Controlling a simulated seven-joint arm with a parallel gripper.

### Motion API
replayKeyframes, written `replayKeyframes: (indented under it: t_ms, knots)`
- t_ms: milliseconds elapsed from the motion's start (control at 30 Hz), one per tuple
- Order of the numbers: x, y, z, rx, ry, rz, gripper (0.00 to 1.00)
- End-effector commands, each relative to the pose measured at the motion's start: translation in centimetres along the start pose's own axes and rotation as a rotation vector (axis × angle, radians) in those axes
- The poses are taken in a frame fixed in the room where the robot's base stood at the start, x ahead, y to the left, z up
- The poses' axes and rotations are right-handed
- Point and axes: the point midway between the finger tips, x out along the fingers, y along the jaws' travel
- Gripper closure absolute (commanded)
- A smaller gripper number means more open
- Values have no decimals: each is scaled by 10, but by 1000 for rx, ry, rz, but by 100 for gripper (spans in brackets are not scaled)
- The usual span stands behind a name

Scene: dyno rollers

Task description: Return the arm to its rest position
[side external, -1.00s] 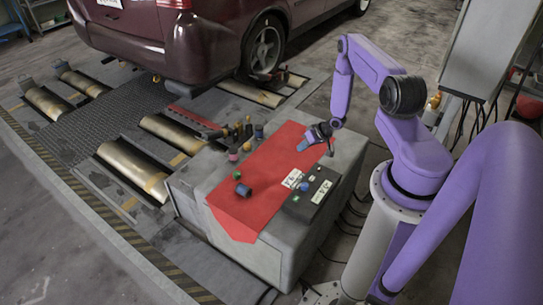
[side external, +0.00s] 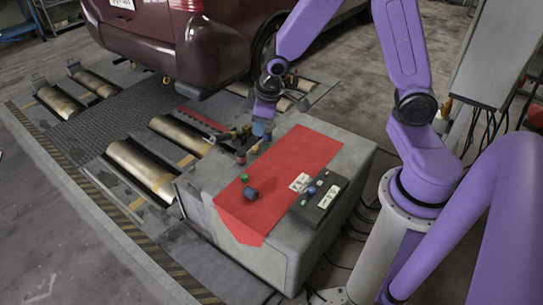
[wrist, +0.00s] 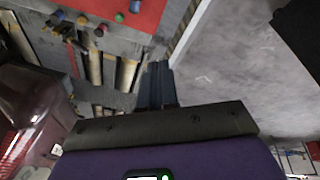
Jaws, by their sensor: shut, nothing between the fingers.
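My purple arm ends in my gripper (side external: 262,130), which is over the back left part of the grey cabinet's top, near the tools at the edge of the red mat (side external: 285,175). Whether it touches anything there cannot be told from the side view. In the wrist view the dark fingers of my gripper (wrist: 157,80) are together, with nothing seen between them. The gripper hides part of the small items behind it.
On the mat lie a dark blue cylinder (side external: 250,194) and a green piece (side external: 244,177). A black button box (side external: 322,197) sits at the cabinet's right edge. The maroon car (side external: 150,35) stands behind, by metal rollers (side external: 140,165). A grey electrical cabinet (side external: 495,50) stands right.

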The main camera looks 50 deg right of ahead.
Motion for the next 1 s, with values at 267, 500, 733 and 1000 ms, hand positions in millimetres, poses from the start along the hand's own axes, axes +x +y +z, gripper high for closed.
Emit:
replayKeyframes:
  t_ms: [267, 500, 733, 1000]
  knots:
    - [-88, -94, 55, -253, -54, -82, 100]
    - [-138, -136, 127, -462, -117, -166, 100]
    - [-154, -144, 160, -553, -152, -203, 100]
    - [-155, -144, 162, -557, -156, -205, 100]
